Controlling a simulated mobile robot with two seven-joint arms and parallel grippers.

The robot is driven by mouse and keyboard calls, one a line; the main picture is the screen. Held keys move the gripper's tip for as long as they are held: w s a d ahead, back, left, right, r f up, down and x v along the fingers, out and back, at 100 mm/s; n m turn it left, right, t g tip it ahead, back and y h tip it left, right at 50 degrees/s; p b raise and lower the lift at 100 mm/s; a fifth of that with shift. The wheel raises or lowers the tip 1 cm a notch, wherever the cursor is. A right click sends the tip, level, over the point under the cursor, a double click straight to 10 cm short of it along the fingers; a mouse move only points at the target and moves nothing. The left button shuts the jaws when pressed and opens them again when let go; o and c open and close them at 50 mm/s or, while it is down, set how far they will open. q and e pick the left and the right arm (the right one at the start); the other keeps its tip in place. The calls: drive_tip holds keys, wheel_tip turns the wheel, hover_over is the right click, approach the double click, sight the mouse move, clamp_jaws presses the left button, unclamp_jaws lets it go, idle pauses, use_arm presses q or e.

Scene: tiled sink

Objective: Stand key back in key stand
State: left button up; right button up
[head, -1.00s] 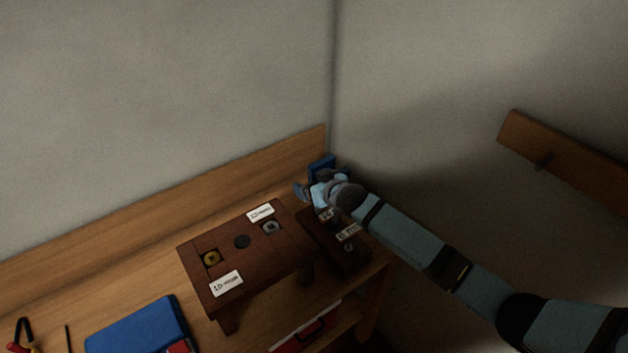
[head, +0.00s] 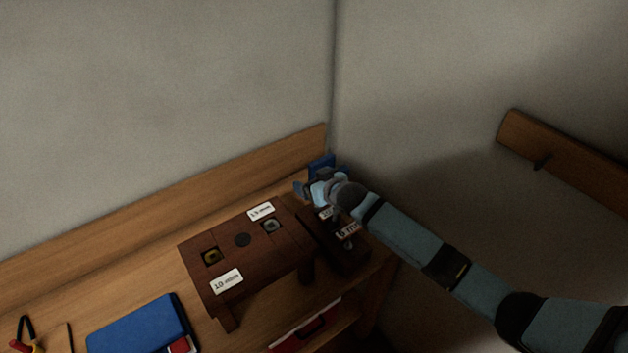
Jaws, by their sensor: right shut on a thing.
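A dark brown wooden stand (head: 240,262) with short legs stands on the bench, with holes in its top and white labels, one reading 10 mm. A second, lower dark wooden block (head: 352,260) with small white labels sits just right of it; I cannot tell for sure which of the two is the key stand. My right gripper (head: 308,190) is over the far end of this block, near the back corner. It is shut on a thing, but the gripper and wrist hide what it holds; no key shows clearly. My left gripper is out of view.
A blue object (head: 321,166) stands behind my right gripper by the back board (head: 200,208). A blue case (head: 138,324) lies at front left, near a red and yellow handled tool (head: 25,335). A red item (head: 305,328) lies below the bench top. A wooden rail is on the right wall.

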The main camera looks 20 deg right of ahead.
drive_tip(key=shift+p, duration=0.45)
idle(0.8)
drive_tip(key=shift+f+b, duration=1.2)
drive_tip(key=shift+f, duration=0.85)
drive_tip(key=shift+r, duration=0.1)
drive_tip(key=shift+r+p, duration=1.55)
drive_tip(key=shift+p, duration=0.1)
drive_tip(key=shift+p, duration=0.5)
idle(0.8)
drive_tip(key=shift+f+b, duration=1.05)
drive_tip(key=shift+f, duration=0.65)
